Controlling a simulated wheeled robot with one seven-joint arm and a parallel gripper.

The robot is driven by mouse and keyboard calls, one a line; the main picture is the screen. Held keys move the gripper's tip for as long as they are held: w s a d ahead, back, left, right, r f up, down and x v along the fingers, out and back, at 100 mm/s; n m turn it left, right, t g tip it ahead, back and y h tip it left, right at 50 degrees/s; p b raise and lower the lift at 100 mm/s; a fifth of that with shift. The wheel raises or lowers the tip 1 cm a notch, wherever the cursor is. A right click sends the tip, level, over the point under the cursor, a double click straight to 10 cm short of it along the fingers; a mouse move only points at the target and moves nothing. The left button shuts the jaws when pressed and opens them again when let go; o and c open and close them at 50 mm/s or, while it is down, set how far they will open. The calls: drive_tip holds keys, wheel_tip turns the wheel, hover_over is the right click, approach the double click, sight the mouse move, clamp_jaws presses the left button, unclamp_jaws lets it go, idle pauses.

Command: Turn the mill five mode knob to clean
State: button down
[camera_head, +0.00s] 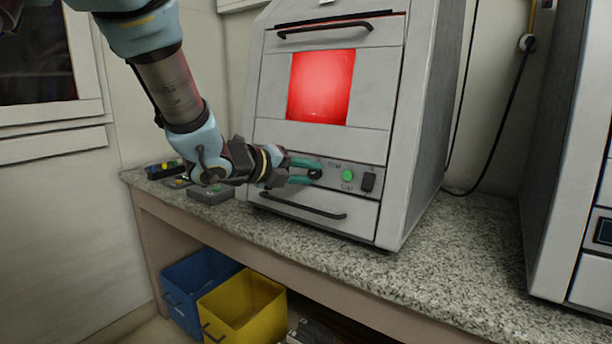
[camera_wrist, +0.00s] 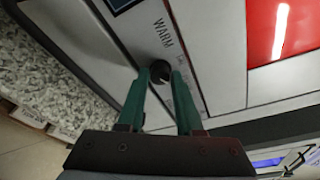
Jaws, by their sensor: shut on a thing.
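The mill (camera_head: 388,98) is a grey box-shaped machine with a glowing red window, standing on the speckled counter. Its control strip carries a small black round knob (camera_head: 315,174), a green button (camera_head: 347,175) and a black switch (camera_head: 368,182). My gripper (camera_head: 308,172) reaches in from the left with teal fingers. In the wrist view its fingertips (camera_wrist: 160,74) are on either side of the black knob (camera_wrist: 160,68), shut on it. The word WARM shows beside the knob; other lettering is partly hidden by a finger, and the pointer's direction cannot be told.
Small control boxes (camera_head: 211,194) lie on the granite counter (camera_head: 440,245) at left. A blue bin (camera_head: 196,279) and a yellow bin (camera_head: 243,308) stand below. A second machine (camera_head: 562,150) stands at right. The counter between the machines is clear.

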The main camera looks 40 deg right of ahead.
drive_tip(key=c, duration=0.6)
unclamp_jaws()
drive_tip(key=v, duration=1)
drive_tip(key=shift+s+a+r, duration=0.1)
drive_tip(key=shift+a, duration=0.3)
